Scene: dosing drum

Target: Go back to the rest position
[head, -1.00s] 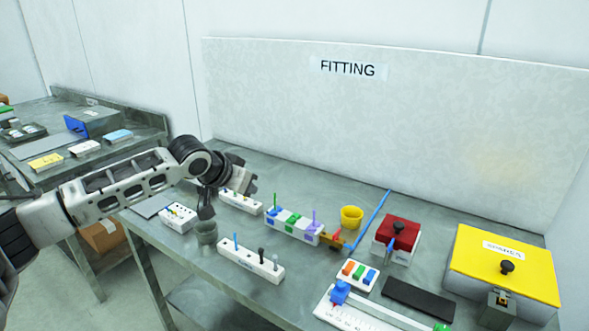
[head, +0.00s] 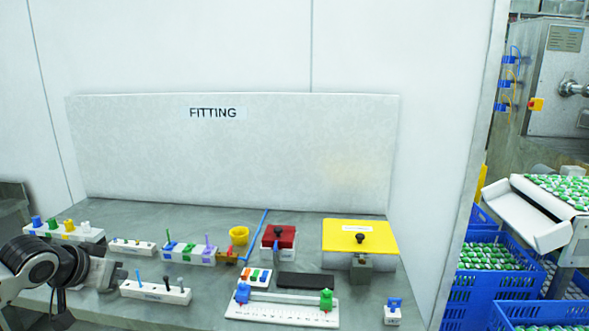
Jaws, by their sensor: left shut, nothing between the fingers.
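My left gripper (head: 108,274) is at the left of the fitting bench (head: 205,309), seen side-on, shut and empty. It is close to the white block with several pegs (head: 156,291), on that block's left side; whether they touch cannot be told. My left arm comes in from the lower left edge. My right gripper is not in view.
On the bench are white peg blocks (head: 133,246), a yellow cup (head: 239,235), a red-lidded box (head: 278,238), a yellow-lidded box (head: 359,236) and a white ruler fixture (head: 281,310). Blue crates (head: 487,292) stand at the right. A white panel marked FITTING (head: 230,160) closes the back.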

